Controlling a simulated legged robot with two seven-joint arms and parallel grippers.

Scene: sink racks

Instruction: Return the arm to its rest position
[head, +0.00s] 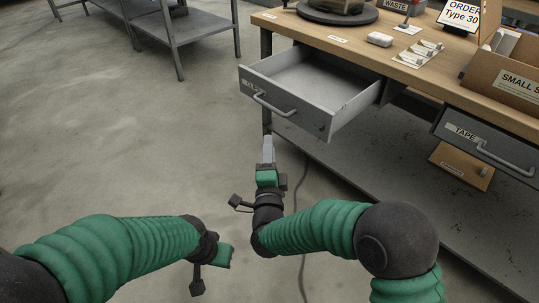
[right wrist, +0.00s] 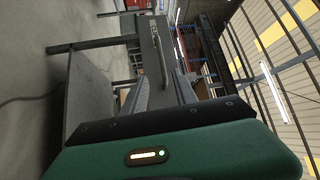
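My right gripper (head: 268,150) is in front of the open drawer (head: 322,122), below and apart from its handle, in the head view. Its grey fingers overlap there. In the right wrist view the fingers (right wrist: 163,92) look spread, with the drawer front (right wrist: 155,48) and handle beyond and nothing held. My right arm (head: 320,228) is bent and reaches forward from the lower right. My left arm (head: 115,250) comes in from the lower left. The green left hand (head: 225,257) points down and away, and its fingers are hidden.
The wooden workbench (head: 345,46) stands at the upper right. Its drawer sticks out over the floor, with a lower shelf (head: 425,205) beneath. The closed TAPE drawer (head: 463,134) is at the right. A grey table (head: 195,25) stands at the back left.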

